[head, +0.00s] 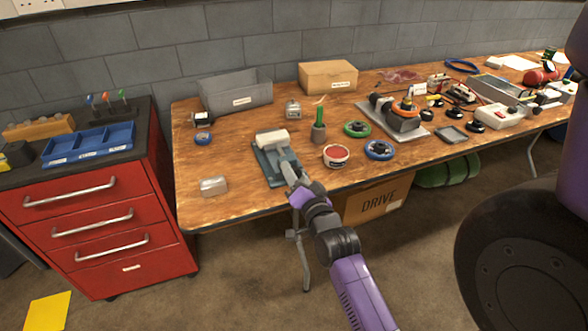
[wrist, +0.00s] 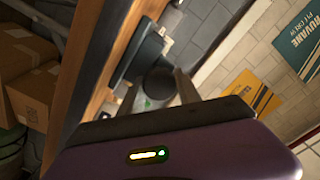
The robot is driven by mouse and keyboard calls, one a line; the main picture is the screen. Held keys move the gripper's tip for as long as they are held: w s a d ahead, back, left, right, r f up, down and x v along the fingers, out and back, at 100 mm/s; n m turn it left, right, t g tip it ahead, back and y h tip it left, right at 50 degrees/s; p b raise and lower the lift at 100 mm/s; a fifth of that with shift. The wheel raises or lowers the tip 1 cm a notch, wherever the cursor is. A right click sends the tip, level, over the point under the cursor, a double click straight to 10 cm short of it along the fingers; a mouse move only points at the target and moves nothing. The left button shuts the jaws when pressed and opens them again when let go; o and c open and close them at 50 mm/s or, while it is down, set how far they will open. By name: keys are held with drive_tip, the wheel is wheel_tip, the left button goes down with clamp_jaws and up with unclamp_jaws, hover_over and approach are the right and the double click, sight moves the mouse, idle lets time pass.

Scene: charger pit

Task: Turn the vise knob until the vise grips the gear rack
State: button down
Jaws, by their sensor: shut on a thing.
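The blue-grey vise (head: 262,165) stands near the front edge of the wooden bench, left of its middle. A pale bar (head: 272,140), which looks like the gear rack, lies across its far end. Whether the jaws touch it cannot be made out. My gripper (head: 293,179) is at the near end of the vise, shut on the knob, which it hides in the head view. In the wrist view a dark round knob (wrist: 160,82) shows close to a gripper finger (wrist: 186,88), with the vise body (wrist: 143,55) beyond it.
The wooden bench (head: 225,215) holds a silver block (head: 213,186) left of the vise. A red-topped tin (head: 336,156), a blue handwheel (head: 379,150) and a green handwheel (head: 357,128) stand to the right. A red drawer cabinet (head: 110,220) adjoins the bench's left end.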

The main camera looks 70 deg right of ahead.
drive_tip(key=m+p, duration=0.2)
drive_tip(key=m, duration=0.1)
drive_tip(key=shift+m, duration=0.4)
drive_tip(key=m+p, duration=0.2)
drive_tip(key=m, duration=0.1)
drive_tip(key=shift+f+m, duration=0.1)
drive_tip(key=shift+m, duration=0.2)
drive_tip(key=m+p, duration=0.1)
drive_tip(key=m, duration=0.2)
drive_tip(key=shift+f+m, duration=0.1)
drive_tip(key=shift+m, duration=0.2)
drive_tip(key=shift+f+m+p, duration=0.1)
drive_tip(key=shift+m+p, duration=0.3)
drive_tip(key=shift+m, duration=1.6)
drive_tip(key=c, duration=0.9)
unclamp_jaws()
